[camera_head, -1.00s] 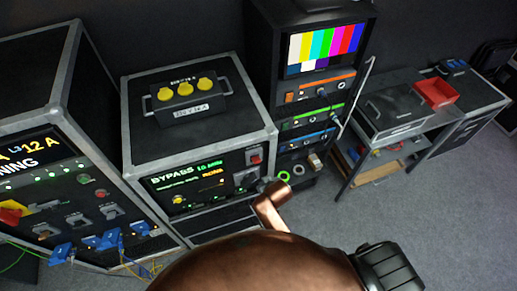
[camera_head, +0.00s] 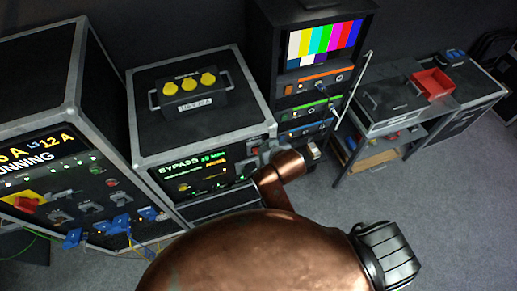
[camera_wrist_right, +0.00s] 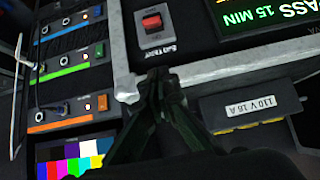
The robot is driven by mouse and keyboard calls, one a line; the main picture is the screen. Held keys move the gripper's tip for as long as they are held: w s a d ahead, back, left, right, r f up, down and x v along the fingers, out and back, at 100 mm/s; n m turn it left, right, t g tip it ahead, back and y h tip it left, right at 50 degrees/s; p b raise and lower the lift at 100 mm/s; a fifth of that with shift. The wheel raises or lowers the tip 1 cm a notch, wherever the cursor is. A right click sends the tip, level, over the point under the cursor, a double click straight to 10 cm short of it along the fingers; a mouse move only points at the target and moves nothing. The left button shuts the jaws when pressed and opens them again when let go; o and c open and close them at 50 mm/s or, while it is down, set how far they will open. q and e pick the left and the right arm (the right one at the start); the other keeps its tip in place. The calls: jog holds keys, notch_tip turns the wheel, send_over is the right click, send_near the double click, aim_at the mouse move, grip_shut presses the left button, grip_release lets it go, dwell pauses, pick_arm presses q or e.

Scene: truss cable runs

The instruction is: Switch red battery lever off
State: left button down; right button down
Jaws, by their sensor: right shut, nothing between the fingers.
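A red rocker-like lever (camera_wrist_right: 152,22) sits in a pale frame on the dark front panel of the bypass unit in the right wrist view. A label beside it is upside down and hard to read. Its red part also shows small in the head view (camera_head: 254,151). I cannot tell its on or off position. My right gripper (camera_wrist_right: 158,76) is shut and empty, its dark fingertips close to the metal edge of the case, apart from the lever. In the head view my copper right arm hides part of the panel. My left gripper is not in view.
The bypass case (camera_head: 212,132) carries a box with yellow sockets (camera_head: 186,90). A running power case (camera_head: 85,120) with a red handle on yellow (camera_head: 25,204) and blue plugs stands left. A rack with a colour-bar screen (camera_head: 325,50) stands beside the bypass case. Grey floor is free at right.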

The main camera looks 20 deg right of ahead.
jog(key=p+x, duration=0.1)
jog(key=x, duration=0.8)
jog(key=shift+w+f, duration=0.15)
jog(key=s+f, duration=0.1)
jog(key=s+f+p, duration=0.1)
jog(key=f, duration=0.1)
jog(key=shift+f, duration=0.3)
